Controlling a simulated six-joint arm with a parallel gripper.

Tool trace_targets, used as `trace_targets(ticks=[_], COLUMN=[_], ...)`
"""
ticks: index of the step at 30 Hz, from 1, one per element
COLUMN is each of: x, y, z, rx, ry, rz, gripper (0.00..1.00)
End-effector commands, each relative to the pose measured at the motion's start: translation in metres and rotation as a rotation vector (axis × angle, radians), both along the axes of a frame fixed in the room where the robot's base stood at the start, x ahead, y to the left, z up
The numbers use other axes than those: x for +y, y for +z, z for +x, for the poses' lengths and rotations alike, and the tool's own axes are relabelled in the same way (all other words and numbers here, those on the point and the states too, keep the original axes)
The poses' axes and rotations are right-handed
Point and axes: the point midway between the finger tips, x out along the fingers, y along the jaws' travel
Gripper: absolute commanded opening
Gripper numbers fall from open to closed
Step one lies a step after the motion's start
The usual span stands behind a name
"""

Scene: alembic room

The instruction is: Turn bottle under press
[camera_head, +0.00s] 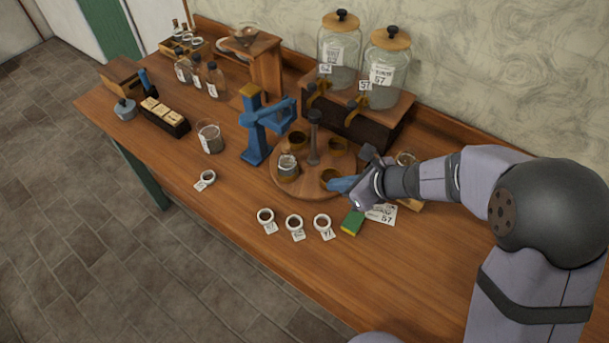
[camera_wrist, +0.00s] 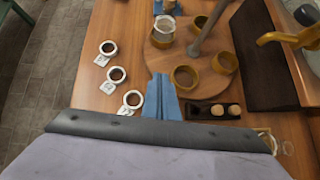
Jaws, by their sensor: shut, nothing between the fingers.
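A small glass bottle (camera_head: 288,165) with a pale top sits in a holder on the round wooden turntable (camera_head: 313,187), on its left side. It also shows near the top of the wrist view (camera_wrist: 164,26). Several other brown ring holders (camera_head: 297,140) on the turntable look empty. A post (camera_head: 314,138) rises from its middle. The blue press (camera_head: 256,135) stands just left of the turntable, its arm reaching right at the back. My gripper (camera_head: 333,184) is shut and empty at the turntable's front right edge, close to a holder (camera_wrist: 185,77). I cannot tell whether they touch.
Three white rings with tags (camera_head: 294,221) and a green-yellow sponge (camera_head: 352,223) lie in front. Two big glass jars with taps (camera_head: 386,75) stand behind. A beaker (camera_head: 210,138) stands left. The front left table is mostly clear.

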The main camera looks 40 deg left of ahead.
Motion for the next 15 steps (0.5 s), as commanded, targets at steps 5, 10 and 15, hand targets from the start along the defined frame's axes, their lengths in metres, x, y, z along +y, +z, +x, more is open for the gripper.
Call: trace_targets(ticks=[5,10,15], x=[-0.002,0.002,0.014], y=[0.003,-0.002,-0.014], z=[0.0,0.0,0.0], rx=[0.02,0.02,0.02], ry=[-0.011,-0.007,-0.006], rz=[0.016,0.014,0.013], gripper=[0.0,0.0,0.0])
